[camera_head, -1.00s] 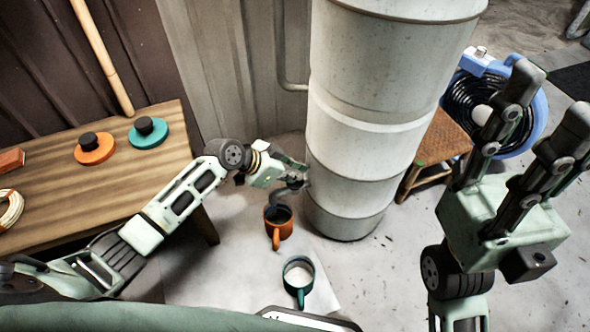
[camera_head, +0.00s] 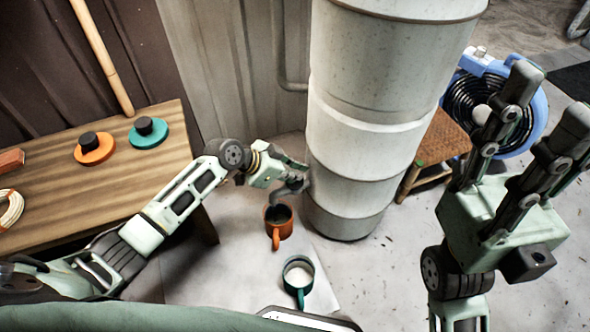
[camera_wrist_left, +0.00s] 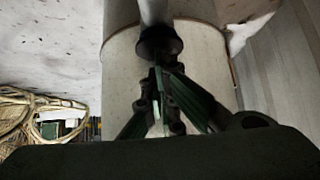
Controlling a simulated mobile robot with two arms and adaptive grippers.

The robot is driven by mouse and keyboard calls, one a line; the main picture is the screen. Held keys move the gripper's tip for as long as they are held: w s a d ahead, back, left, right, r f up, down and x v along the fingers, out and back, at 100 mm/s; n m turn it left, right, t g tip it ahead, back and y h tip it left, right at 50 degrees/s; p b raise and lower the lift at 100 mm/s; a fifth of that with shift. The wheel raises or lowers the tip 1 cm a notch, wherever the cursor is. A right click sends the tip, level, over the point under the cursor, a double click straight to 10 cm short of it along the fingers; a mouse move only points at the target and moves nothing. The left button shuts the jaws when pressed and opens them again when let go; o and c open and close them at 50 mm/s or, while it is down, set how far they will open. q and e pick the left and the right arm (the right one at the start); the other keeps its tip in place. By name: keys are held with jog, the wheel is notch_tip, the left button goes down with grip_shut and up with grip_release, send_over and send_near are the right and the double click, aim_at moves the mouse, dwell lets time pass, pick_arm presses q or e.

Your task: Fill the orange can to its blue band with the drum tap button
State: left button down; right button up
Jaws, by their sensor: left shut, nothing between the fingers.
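The orange can (camera_head: 278,230) stands on the pale floor beside the white drum (camera_head: 365,130). Its inside looks dark; I cannot make out the blue band or the level in it. My left gripper (camera_head: 303,170) is at the drum's lower left side, above and just behind the can. In the left wrist view its fingers (camera_wrist_left: 160,72) are shut and empty, with the tips at a dark round piece (camera_wrist_left: 158,41) on a grey pipe. I cannot tell whether they touch it. My right gripper (camera_head: 548,98) is raised at the right, open and empty.
A teal can (camera_head: 305,291) stands in front of the orange one. A wooden table (camera_head: 140,180) at left holds orange (camera_head: 95,152) and teal (camera_head: 150,136) knobbed discs. A woven stool (camera_head: 441,140) and a blue coiled device (camera_head: 540,105) stand right of the drum.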

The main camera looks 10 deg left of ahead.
pick_arm(q)
jog(key=shift+s+f, duration=0.45)
jog(key=shift+f, duration=0.1)
jog(key=shift+a+r, duration=0.1)
jog(key=shift+a, duration=0.1)
jog(key=v, duration=0.8)
jog(key=shift+w+d+r, duration=0.2)
jog(key=shift+w+r, duration=0.15)
